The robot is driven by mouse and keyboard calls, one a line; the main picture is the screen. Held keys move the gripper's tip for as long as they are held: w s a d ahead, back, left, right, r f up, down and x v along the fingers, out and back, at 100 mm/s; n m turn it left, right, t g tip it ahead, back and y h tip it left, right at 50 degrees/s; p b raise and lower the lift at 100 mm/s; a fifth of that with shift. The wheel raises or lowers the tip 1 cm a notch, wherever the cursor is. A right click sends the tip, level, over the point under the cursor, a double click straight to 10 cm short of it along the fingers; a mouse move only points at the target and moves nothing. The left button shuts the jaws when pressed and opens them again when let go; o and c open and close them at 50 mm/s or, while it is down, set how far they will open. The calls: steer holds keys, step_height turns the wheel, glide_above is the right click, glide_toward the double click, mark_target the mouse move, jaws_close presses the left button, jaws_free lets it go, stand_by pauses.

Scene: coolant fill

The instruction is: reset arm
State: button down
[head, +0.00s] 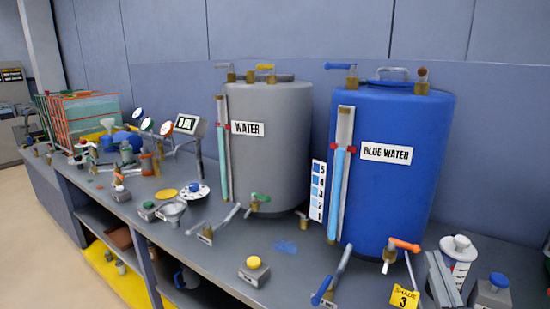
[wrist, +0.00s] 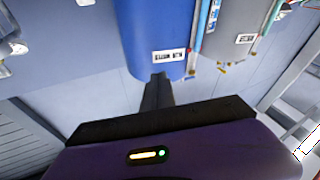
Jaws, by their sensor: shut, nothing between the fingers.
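My gripper (wrist: 157,84) shows in the wrist view, its dark fingers closed together with nothing between them. Behind the fingertips in that view is the blue tank (wrist: 160,28), and the grey tank (wrist: 232,28) is to its right. I cannot tell how far the fingertips are from the blue tank. In the head view the blue water tank (head: 420,180) and the grey water tank (head: 275,155) stand upright on the bench. I do not make out my gripper in the head view.
A white canister (head: 457,262) and a blue button box (head: 493,290) stand at the right. Open floor lies at the left.

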steer(key=s+a+f+g+y, duration=0.1)
steer(key=s+a+f+g, duration=0.1)
steer(key=s+f, duration=0.4)
steer(key=s+a+f+g+y, duration=0.1)
steer(key=s+f, duration=0.6)
steer(key=s, duration=1)
steer(key=s+a+f+g+y, duration=0.1)
steer(key=s+a+f+g, duration=0.2)
steer(key=s+f, duration=0.3)
steer(key=s, duration=0.5)
steer(key=shift+s+a+f+m+p, duration=0.15)
steer(key=shift+s+m+p, duration=0.15)
steer(key=shift+s, duration=0.05)
